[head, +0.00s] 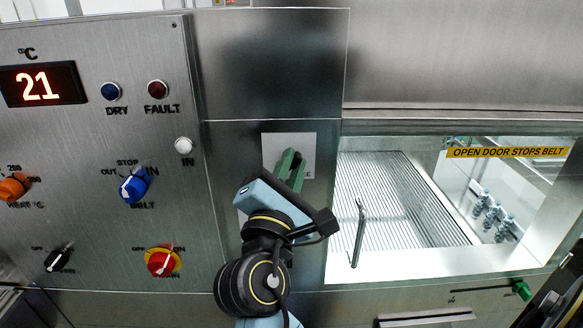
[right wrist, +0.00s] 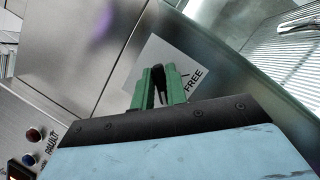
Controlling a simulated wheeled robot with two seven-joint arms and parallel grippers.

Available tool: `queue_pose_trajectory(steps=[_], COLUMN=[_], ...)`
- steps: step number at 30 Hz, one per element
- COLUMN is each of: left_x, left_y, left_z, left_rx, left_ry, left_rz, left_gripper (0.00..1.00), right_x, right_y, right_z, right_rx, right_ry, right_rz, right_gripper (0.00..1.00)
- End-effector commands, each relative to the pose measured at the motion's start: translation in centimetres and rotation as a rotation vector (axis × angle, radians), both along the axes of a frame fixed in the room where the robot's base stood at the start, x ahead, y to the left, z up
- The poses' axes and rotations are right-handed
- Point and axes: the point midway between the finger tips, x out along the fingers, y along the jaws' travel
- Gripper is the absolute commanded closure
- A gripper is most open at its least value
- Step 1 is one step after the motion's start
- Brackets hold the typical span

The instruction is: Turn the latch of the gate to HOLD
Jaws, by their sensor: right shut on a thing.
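The latch plate (head: 273,147) is a pale square on the steel panel left of the glass door. In the right wrist view the plate (right wrist: 146,63) shows the word FREE at its right side; a HOLD mark cannot be seen. The latch (right wrist: 158,72) is a dark lever between the green fingers. My right gripper (head: 291,168) covers the plate's middle in the head view. In the right wrist view my right gripper (right wrist: 160,88) is shut on the latch. The lever's exact pointing is partly hidden by the fingers. My left gripper is not in view.
Left of the latch is a control panel (head: 90,230) with a blue knob (head: 134,187), a red knob (head: 160,262) and a display (head: 42,84). To the right is the glass door (head: 490,262) with a handle (head: 358,235), the belt (head: 395,195) behind it.

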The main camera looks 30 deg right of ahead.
Motion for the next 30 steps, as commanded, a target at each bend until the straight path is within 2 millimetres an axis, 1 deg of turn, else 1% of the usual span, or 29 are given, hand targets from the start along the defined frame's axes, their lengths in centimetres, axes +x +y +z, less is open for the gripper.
queue_pose_trajectory(steps=[1,9,10,14,24,30], left_x=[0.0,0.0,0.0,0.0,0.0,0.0], left_y=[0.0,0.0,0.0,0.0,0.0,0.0], left_z=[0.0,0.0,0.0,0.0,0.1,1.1], left_rx=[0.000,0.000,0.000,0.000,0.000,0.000], left_ry=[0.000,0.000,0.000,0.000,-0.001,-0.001], left_rz=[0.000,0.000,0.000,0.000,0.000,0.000], left_gripper=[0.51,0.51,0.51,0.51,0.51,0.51], right_x=[0.1,0.1,0.1,0.1,0.0,0.0], right_y=[0.0,0.0,0.0,0.0,0.0,0.0], right_z=[-0.2,-0.3,-0.3,-0.2,0.0,1.1], right_rx=[0.005,0.005,0.005,0.004,0.001,0.001], right_ry=[0.004,0.005,0.005,0.004,0.002,0.001], right_rz=[0.001,0.002,0.002,0.002,0.001,0.000], right_gripper=[1.00,1.00,0.85,0.68,0.67,0.67])
